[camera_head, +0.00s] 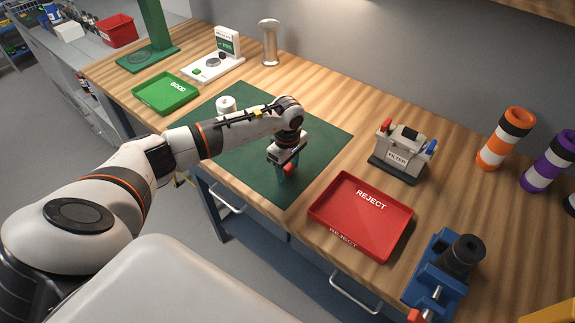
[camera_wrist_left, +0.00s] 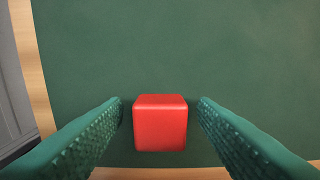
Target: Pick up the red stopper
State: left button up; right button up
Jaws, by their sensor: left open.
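The red stopper (camera_wrist_left: 161,123) shows in the left wrist view as a small red block over the green mat (camera_wrist_left: 180,50), between my two green fingers and with a gap on each side. In the head view the red stopper (camera_head: 288,169) shows at the fingertips, partly hidden by my gripper. My left gripper (camera_head: 285,172) is open and points down near the front edge of the mat. It also shows in the left wrist view (camera_wrist_left: 161,112). My right gripper is not in view.
A red REJECT tray (camera_head: 320,212) lies to the right of the mat, and a grey FILTER device (camera_head: 398,160) stands behind it. A white cylinder (camera_head: 226,104) stands on the mat behind my left arm. A green GOOD tray (camera_head: 150,104) lies further left. A blue vise (camera_head: 432,265) is at the front right.

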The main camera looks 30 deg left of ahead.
pick_arm(q)
jog(key=shift+f, duration=0.2)
jog(key=shift+c, duration=0.2)
jog(key=c, duration=1)
